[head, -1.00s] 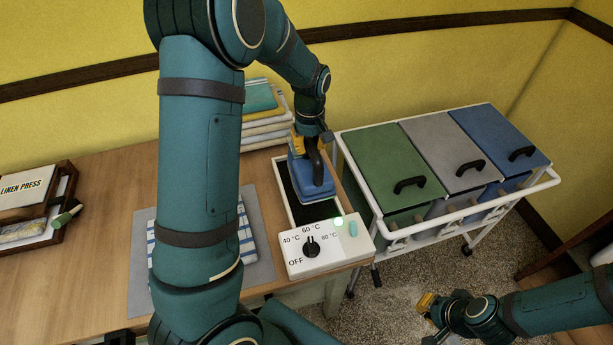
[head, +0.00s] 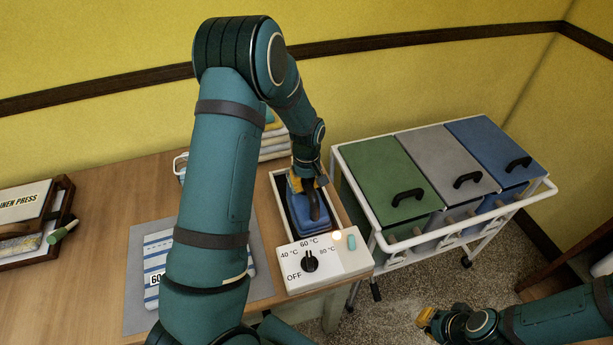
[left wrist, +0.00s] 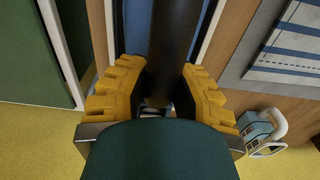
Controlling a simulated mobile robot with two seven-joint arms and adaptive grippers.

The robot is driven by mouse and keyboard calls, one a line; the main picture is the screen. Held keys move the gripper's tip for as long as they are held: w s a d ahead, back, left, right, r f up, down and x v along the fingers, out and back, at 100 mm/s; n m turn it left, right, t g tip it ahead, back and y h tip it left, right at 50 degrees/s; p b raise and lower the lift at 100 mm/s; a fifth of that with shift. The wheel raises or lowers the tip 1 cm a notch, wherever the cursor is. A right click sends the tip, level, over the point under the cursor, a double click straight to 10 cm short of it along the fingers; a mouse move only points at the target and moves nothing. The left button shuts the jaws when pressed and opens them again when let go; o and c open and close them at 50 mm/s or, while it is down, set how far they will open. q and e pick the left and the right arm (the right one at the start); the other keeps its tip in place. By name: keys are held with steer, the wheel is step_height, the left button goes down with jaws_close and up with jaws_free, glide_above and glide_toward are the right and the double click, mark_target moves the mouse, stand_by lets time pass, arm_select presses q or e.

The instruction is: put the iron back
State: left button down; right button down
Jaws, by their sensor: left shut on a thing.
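The blue iron (head: 303,213) with a dark handle is over the long white-rimmed stand (head: 340,208) at the table's right end. It appears level, within the stand's rim; I cannot tell whether its sole touches the bed. My left gripper (head: 310,182) is shut on the iron's handle from above. In the left wrist view the dark handle (left wrist: 173,40) runs between the yellow fingers. The stand's front panel has a black dial (head: 309,261) and an orange-white lamp. My right gripper (head: 426,318) is at the lower right, away from the table; its opening is unclear.
A trolley with green (head: 380,178), grey and blue lids stands right of the table. A striped cloth (head: 158,262) lies on a grey mat (head: 136,300), partly behind my left arm. A linen press (head: 30,225) stands left.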

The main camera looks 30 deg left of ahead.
arm_select(q)
steer(key=shift+w, duration=0.1)
steer(key=c, duration=1.2)
jaws_free()
steer(key=shift+f, duration=0.15)
steer(key=shift+c, duration=0.2)
steer(key=o, duration=0.3)
step_height(320, 180, up, 12)
steer(key=shift+d+r, duration=0.15)
steer(key=shift+s, duration=0.25)
